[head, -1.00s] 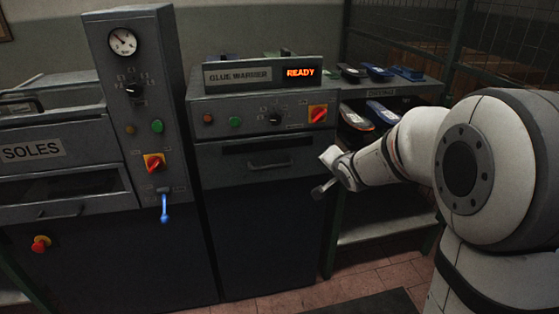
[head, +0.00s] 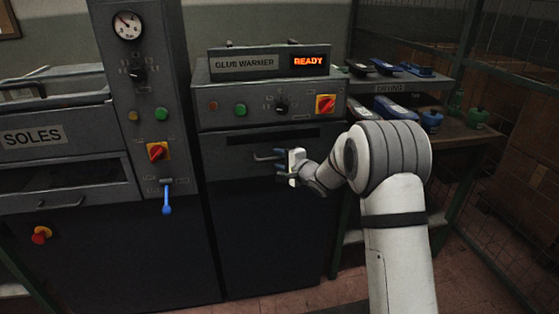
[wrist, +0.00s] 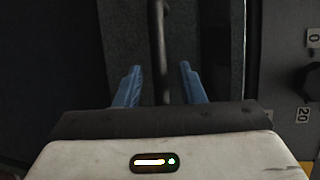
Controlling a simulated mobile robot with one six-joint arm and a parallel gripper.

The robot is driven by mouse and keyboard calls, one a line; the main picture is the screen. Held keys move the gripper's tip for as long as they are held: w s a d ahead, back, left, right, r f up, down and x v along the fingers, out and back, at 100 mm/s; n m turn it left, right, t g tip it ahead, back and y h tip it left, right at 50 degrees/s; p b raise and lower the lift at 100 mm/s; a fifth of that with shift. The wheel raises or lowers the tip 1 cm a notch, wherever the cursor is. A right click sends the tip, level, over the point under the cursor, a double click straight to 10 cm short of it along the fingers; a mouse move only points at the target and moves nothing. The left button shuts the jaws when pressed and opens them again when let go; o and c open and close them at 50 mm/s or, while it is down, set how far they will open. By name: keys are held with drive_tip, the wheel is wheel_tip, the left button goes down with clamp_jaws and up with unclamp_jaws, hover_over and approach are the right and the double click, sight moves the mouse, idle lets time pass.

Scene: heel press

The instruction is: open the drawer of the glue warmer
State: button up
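The glue warmer (head: 225,95) is a grey cabinet with a name plate and a lit READY display (head: 309,61). Its drawer (head: 222,170) is the front panel below the controls and looks shut. The drawer's bar handle (head: 263,157) is partly hidden behind my gripper (head: 280,165). In the wrist view, the handle (wrist: 159,45) runs lengthwise between the two blue fingers of my gripper (wrist: 156,80). The fingers are apart, with a gap on each side of the handle. Whether the fingertips reach past the handle is hard to tell.
The control panel (head: 275,105) with knob and red-yellow switch (head: 325,103) sits just above the drawer. At left stands the soles machine with a blue lever (head: 167,200). At right is the drying rack (head: 400,88) with shoes. Floor in front is partly clear.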

drive_tip(key=shift+w+a+f, duration=0.1)
drive_tip(key=shift+w+a, duration=0.3)
drive_tip(key=shift+w, duration=0.05)
clamp_jaws()
idle(0.4)
